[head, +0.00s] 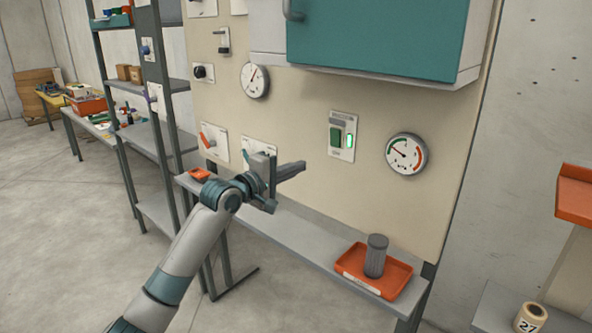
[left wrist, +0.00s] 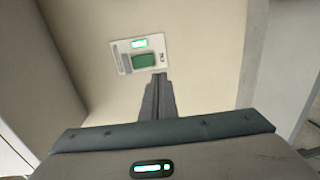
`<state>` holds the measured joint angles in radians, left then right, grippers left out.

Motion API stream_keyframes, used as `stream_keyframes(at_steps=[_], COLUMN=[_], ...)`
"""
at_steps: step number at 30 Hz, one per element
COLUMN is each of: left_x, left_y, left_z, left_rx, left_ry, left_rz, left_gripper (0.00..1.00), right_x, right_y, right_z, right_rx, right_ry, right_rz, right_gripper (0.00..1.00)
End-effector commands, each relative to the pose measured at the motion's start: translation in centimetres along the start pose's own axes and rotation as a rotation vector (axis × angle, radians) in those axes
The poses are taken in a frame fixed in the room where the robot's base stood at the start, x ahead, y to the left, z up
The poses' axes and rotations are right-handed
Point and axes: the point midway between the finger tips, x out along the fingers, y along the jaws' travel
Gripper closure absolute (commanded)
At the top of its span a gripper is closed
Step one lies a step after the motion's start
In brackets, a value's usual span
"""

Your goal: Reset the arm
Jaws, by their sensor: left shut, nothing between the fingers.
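My left arm comes in from the lower left of the head view. Its left gripper (head: 300,168) is shut and empty, raised above the shelf in front of the beige panel and pointing right. In the left wrist view its closed fingers (left wrist: 160,82) point at the panel, just below a switch plate with a green button. That switch plate (head: 342,136) shows in the head view to the right of the fingertips, with a lit green lamp beside the button. The fingers look apart from it. My right gripper is not in view.
A narrow shelf (head: 300,241) runs under the panel, with an orange tray (head: 400,278) holding a grey cylinder (head: 376,256). A teal cabinet (head: 375,38) overhangs above. A round gauge (head: 407,154) is right of the switch. A lever plate (head: 214,142) is at left. Storage racks stand far left.

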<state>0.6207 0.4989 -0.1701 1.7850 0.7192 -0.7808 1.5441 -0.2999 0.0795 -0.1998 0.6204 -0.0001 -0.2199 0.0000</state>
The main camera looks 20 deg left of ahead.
Motion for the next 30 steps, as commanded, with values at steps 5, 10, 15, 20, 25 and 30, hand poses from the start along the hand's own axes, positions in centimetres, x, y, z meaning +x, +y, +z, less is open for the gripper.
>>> stream_keyframes(at_steps=[5, 10, 15, 20, 25, 30], left_x=[0.0, 0.1, 0.6, 1.4, 1.7, 0.6], left_y=[0.0, -0.2, -2.9, -9.3, -19.3, -30.1], left_z=[0.0, 0.0, -0.5, -1.6, -2.6, -2.9], left_rx=[0.000, 0.001, 0.018, 0.069, 0.158, 0.263], left_ry=[0.000, 0.001, 0.016, 0.049, 0.084, 0.099], left_rz=[0.000, -0.002, -0.030, -0.098, -0.211, -0.337], left_gripper=[1.00, 1.00, 1.00, 1.00, 1.00, 1.00], right_x=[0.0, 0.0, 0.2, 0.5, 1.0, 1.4], right_y=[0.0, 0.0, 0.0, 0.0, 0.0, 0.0], right_z=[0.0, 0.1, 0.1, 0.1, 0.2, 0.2], right_rx=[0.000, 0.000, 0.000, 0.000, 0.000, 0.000], right_ry=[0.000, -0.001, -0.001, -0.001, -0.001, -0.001], right_rz=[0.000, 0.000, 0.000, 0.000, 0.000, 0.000], right_gripper=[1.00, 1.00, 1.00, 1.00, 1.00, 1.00])
